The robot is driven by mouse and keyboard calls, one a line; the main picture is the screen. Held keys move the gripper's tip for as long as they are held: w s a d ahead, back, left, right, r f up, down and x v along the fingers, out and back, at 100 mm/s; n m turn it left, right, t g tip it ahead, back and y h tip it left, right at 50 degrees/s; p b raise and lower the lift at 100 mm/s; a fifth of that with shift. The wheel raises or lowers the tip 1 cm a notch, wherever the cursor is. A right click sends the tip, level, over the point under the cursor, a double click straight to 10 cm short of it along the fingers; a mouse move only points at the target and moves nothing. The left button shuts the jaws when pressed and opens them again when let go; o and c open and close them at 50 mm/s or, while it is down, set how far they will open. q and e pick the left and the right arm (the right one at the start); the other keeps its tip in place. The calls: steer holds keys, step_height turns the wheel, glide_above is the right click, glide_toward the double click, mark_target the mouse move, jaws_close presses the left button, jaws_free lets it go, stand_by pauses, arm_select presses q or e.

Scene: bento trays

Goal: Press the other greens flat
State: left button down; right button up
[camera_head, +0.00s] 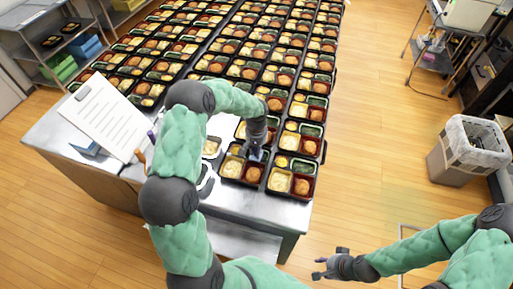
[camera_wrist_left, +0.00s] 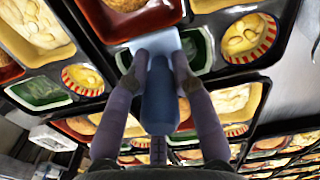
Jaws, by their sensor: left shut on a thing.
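My left gripper (camera_head: 256,153) is over the front row of bento trays, at the table's near end. In the left wrist view its fingers (camera_wrist_left: 158,62) are shut on the blue handle of a press tool (camera_wrist_left: 158,100) with a pale flat plate. The plate is over or at a greens compartment (camera_wrist_left: 200,48), partly covering it; I cannot tell whether it touches. Another greens compartment (camera_wrist_left: 40,93) shows at left, dark green. In the head view, greens in the front right tray (camera_head: 303,166) are uncovered. My right gripper (camera_head: 328,265) is open and empty, off the table.
Many filled black trays (camera_head: 245,70) cover the table behind. A bin (camera_head: 468,150) stands at right. Yellow food cups (camera_wrist_left: 251,37) sit beside the greens.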

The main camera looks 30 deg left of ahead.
arm_select(q)
steer(key=r, duration=0.1)
steer(key=r+p, duration=0.1)
steer(key=r, duration=0.1)
steer(key=shift+w+r, duration=0.15)
steer(key=shift+w, duration=0.15)
steer(key=shift+a+r+p, duration=0.1)
steer(key=shift+r+p, duration=1)
steer(key=shift+r, duration=0.8)
steer(key=shift+f, duration=0.1)
steer(key=shift+w+f+b, duration=0.15)
steer(key=shift+f+b, duration=0.6)
steer(key=shift+w+f+b, duration=0.1)
steer(key=shift+f+b, duration=0.6)
steer(key=shift+f, duration=0.05)
steer(key=shift+f+b, duration=1.5)
steer(key=shift+f, duration=0.6)
steer(key=shift+f+b, duration=0.45)
steer(key=shift+b, duration=0.15)
stand_by(1.2)
